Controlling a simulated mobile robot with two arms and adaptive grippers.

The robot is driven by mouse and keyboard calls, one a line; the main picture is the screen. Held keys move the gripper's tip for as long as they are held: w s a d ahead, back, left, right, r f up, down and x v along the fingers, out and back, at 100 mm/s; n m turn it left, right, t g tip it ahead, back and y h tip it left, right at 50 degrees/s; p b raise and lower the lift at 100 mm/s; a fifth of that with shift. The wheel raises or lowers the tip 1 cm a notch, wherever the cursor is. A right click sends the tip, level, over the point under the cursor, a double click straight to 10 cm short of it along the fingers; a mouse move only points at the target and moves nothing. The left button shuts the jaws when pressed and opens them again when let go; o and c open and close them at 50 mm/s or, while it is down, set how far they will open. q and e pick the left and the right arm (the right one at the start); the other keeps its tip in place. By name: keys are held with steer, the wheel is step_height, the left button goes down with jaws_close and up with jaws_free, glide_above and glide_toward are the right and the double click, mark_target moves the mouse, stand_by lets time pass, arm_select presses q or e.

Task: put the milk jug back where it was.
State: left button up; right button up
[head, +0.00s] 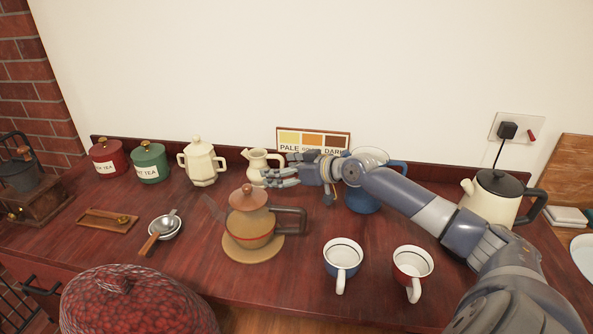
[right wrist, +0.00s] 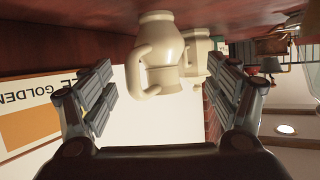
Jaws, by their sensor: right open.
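The cream milk jug (head: 257,160) stands upright on the dark red counter (head: 190,222), near the wall and just left of the colour card. My right gripper (head: 274,172) reaches in from the right beside it. Its fingers are spread apart and empty. In the right wrist view, which is upside down, the jug (right wrist: 158,55) shows with its handle towards me, ahead of and between the open fingers (right wrist: 160,105). I cannot tell whether a finger touches it. My left gripper is not in view.
A cream sugar pot (head: 202,163) stands left of the jug, with green (head: 149,162) and red (head: 107,157) tins beyond. A glass teapot (head: 249,220) stands in front. A blue jug (head: 362,197) is partly behind my arm. Two cups (head: 342,258) and a kettle (head: 488,200) are right.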

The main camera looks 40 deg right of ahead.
steer(key=shift+v, duration=2.85)
